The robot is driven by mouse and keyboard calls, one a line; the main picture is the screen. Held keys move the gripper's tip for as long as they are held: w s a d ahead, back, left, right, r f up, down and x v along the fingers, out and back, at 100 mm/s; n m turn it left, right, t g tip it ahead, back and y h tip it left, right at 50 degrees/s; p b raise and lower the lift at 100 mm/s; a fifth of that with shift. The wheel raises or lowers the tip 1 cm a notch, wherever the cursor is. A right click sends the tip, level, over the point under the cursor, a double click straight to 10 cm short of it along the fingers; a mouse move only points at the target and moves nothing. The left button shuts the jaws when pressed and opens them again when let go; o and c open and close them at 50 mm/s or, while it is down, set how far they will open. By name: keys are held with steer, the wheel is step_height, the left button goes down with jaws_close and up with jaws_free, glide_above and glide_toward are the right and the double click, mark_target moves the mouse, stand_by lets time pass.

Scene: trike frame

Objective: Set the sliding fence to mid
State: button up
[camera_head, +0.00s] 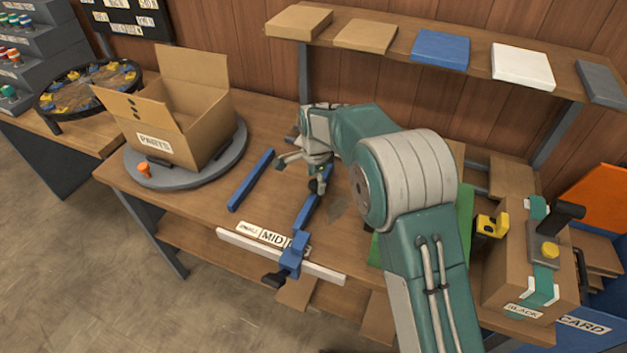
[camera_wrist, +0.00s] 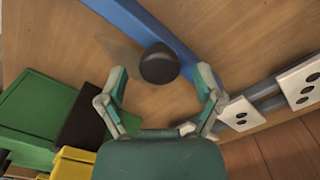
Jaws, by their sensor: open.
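The sliding fence is a blue bar (camera_head: 308,212) on the workbench, with a blue carriage (camera_head: 293,252) on a white rail (camera_head: 235,241). The carriage sits right of the MID label (camera_head: 272,238), partly covering the last label. A black handle sticks out at the carriage's front. My gripper (camera_head: 303,175) is over the fence's far part.
A second blue bar (camera_head: 250,180) lies left of the fence. An open PARTS box (camera_head: 185,120) stands on a grey turntable (camera_head: 215,172) further left. A taped box (camera_head: 515,265) stands at the right. A shelf (camera_head: 390,52) with coloured slabs runs along the back.

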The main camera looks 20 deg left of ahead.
steer(key=r, duration=0.1)
steer(key=a+r, duration=0.1)
steer(key=r, duration=0.3)
steer(key=shift+a+r, duration=0.1)
steer(key=shift+a, duration=0.2)
step_height(320, 180, up, 6)
steer(key=d, duration=0.2)
steer(key=f, duration=1)
steer(key=shift+s+a+f, duration=0.1)
steer(key=shift+a+f, duration=0.05)
steer(key=shift+a, duration=0.25)
steer(key=shift+d+f, duration=0.1)
steer(key=shift+f, duration=0.6)
jaws_close()
